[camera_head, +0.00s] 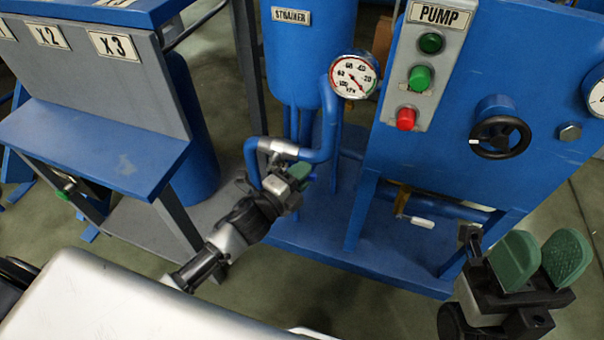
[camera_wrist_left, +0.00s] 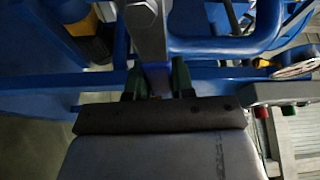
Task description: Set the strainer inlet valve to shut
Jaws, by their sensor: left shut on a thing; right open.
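The blue strainer tank (camera_head: 308,60) carries a STRAINER label, and a bent blue pipe with a silver valve fitting (camera_head: 278,148) runs below it. My left gripper (camera_head: 299,175) is at this fitting, just below it in the picture. In the left wrist view its green fingertips (camera_wrist_left: 157,80) are shut on a grey lever (camera_wrist_left: 146,28), taken to be the strainer inlet valve handle. The head view hides most of the lever behind the gripper. My right gripper (camera_head: 535,262) is open and empty at the lower right, its green pads apart.
A pressure gauge (camera_head: 354,76) stands close above the fitting. The pump panel (camera_head: 425,65), with green and red buttons, and a black handwheel (camera_head: 500,136) are to the right. A grey-blue cabinet (camera_head: 95,80) labelled X2 and X3 is on the left.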

